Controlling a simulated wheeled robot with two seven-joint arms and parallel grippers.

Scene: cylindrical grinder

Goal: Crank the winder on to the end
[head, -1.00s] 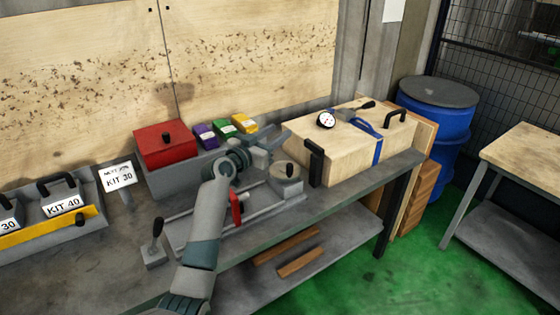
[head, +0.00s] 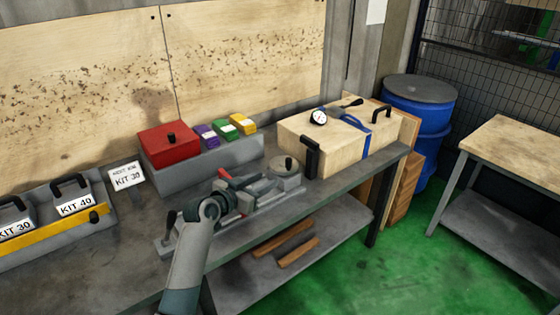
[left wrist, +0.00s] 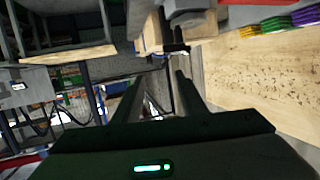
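The winder is a grey unit on the workbench, with a long grey base (head: 276,198) and a round grey top (head: 285,166) carrying a small dark knob at its right end. A red part (head: 224,175) shows behind my left gripper, and a black-handled lever (head: 171,220) stands at the left end. My left gripper (head: 246,197) is over the middle of the base and hides part of it. In the left wrist view its two dark fingers (left wrist: 158,95) stand apart with nothing seen between them. Contact with the red part cannot be told. My right gripper is out of view.
A red box (head: 169,148) and purple, green and yellow packs (head: 225,130) stand on a grey block behind the winder. A wooden case (head: 335,145) with a gauge is at right. Kit boxes (head: 75,204) and a sign (head: 127,178) are at left. A blue barrel (head: 425,115) stands beyond.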

